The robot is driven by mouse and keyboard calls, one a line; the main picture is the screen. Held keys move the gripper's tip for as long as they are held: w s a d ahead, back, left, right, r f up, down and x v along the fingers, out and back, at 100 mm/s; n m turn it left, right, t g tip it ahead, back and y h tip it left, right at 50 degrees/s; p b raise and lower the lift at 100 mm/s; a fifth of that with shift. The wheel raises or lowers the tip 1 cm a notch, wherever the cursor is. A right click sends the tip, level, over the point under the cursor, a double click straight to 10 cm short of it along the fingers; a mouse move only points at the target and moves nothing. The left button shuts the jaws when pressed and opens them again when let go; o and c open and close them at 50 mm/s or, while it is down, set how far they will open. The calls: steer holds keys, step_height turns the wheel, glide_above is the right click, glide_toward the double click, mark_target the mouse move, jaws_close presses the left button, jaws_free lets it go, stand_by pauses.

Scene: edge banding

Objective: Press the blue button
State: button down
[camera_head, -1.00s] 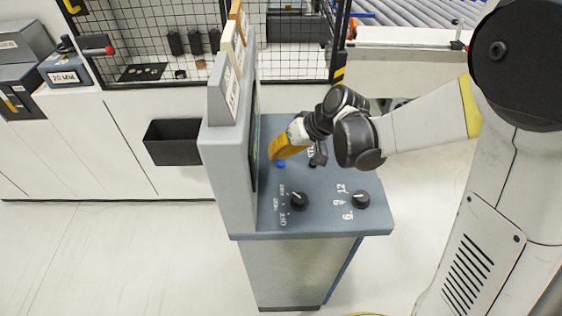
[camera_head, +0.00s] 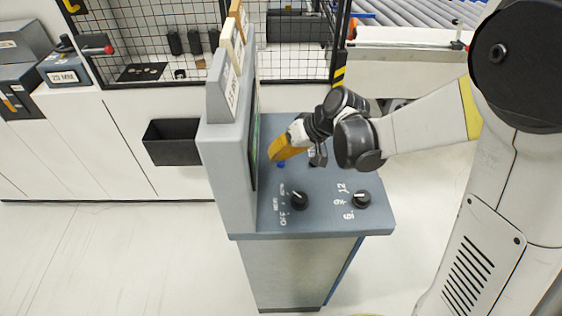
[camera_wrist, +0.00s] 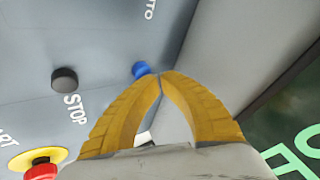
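The blue button (camera_wrist: 141,69) shows in the wrist view just beyond the fingertips, on the grey console panel. In the head view the blue button (camera_head: 281,164) is a small blue spot just below the fingertips. My gripper (camera_wrist: 160,76) has two yellow fingers whose tips meet, with nothing between them. In the head view my gripper (camera_head: 274,156) points down and left at the panel beside the upright screen housing. The tips overlap the button's edge in the wrist view; I cannot tell whether they touch it.
A black button (camera_wrist: 65,79) marked STOP and a red button on a yellow base (camera_wrist: 42,170) are nearby. Two black knobs (camera_head: 299,201) (camera_head: 361,199) stand on the console's front. The upright screen housing (camera_head: 228,150) rises close to the left of my gripper.

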mark_target(277, 162)
steer(key=shift+f+b, duration=0.45)
stand_by(0.5)
steer(key=shift+r, duration=0.15)
steer(key=shift+r+p, duration=0.65)
steer(key=shift+r, duration=0.1)
steer(key=shift+r+p, duration=1.85)
steer(key=shift+r, duration=0.7)
steer(key=s+d+m+t+h+b, duration=0.1)
steer(key=s+d+h+b, duration=0.1)
steer(key=s+d, duration=0.3)
steer(key=s+d+m+t+h+b, duration=0.1)
steer(key=s+d+h+b, duration=0.1)
steer(key=s+d+b, duration=0.2)
steer(key=s+d+m+t+h+b, duration=0.1)
steer(key=s+d+m+h+b, duration=0.1)
steer(key=s+d, duration=0.5)
steer(key=shift+s+d+t+h+b, duration=0.2)
steer(key=shift+s+b, duration=0.1)
steer(key=shift+s, duration=0.2)
steer(key=shift+s+d+t+h+b, duration=0.1)
steer(key=shift+s+t+b, duration=0.15)
steer(key=shift+s, duration=0.25)
